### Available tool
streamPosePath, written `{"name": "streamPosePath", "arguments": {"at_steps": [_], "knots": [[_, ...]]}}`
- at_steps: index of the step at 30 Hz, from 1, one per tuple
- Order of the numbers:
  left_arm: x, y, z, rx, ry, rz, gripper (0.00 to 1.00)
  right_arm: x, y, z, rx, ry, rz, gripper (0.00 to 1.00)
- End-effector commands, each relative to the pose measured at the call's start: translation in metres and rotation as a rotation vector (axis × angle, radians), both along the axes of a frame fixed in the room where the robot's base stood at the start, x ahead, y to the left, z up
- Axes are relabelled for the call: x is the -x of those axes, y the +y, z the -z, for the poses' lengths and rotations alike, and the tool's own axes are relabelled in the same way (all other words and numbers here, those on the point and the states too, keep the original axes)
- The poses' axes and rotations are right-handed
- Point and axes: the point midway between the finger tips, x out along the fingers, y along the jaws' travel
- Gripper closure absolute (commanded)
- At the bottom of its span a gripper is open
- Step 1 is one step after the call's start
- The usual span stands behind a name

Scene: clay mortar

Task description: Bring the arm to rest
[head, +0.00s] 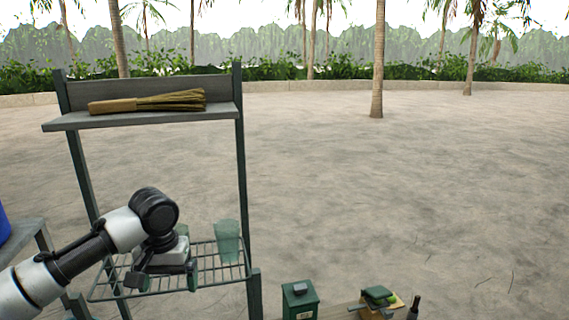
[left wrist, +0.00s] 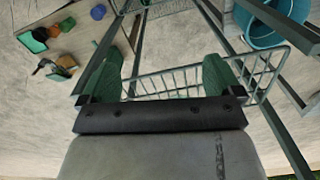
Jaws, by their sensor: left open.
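My left gripper (head: 162,280) hangs from the arm that comes in from the left. It is in front of and over the wire rack of the shelf stand. Its fingers are apart, and nothing shows between them. In the left wrist view the gripper (left wrist: 163,85) shows two spread fingers with green ribbed parts, and the wire rack (left wrist: 165,84) lies beyond them. A translucent green glass (head: 228,240) stands on the rack to the right of the gripper. Another green glass (head: 181,230) is partly hidden behind the wrist. My right gripper is out of view.
A whisk broom (head: 150,102) lies on the grey upper shelf (head: 60,122). A blue container (head: 4,226) stands on a table at the left edge. A green box (head: 300,301) and a small green-topped item (head: 379,295) are low at the bottom. Sandy ground to the right is open.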

Motion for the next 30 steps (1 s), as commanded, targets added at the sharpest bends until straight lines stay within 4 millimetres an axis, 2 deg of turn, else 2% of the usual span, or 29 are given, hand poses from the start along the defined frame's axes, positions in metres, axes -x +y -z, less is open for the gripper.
{"name": "streamPosePath", "arguments": {"at_steps": [1, 5, 10, 15, 18, 23, 26, 30], "knots": [[0.004, -0.009, 0.012, 0.004, 0.003, 0.035, 0.06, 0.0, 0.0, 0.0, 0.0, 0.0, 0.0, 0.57], [0.017, -0.031, 0.041, 0.019, -0.005, 0.129, 0.06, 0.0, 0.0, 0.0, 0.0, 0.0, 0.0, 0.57], [0.044, -0.068, 0.085, 0.064, -0.03, 0.278, 0.06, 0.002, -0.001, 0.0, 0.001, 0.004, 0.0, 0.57], [0.091, -0.113, 0.134, 0.162, -0.1, 0.435, 0.06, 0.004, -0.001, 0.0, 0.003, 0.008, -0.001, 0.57], [0.121, -0.13, 0.154, 0.221, -0.157, 0.486, 0.06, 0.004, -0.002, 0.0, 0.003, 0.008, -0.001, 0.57], [0.167, -0.138, 0.176, 0.277, -0.251, 0.489, 0.06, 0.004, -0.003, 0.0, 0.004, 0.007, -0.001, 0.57], [0.195, -0.129, 0.186, 0.276, -0.301, 0.451, 0.06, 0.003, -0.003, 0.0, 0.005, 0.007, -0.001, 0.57], [0.228, -0.106, 0.194, 0.23, -0.337, 0.39, 0.06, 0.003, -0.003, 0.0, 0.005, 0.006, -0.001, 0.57]]}}
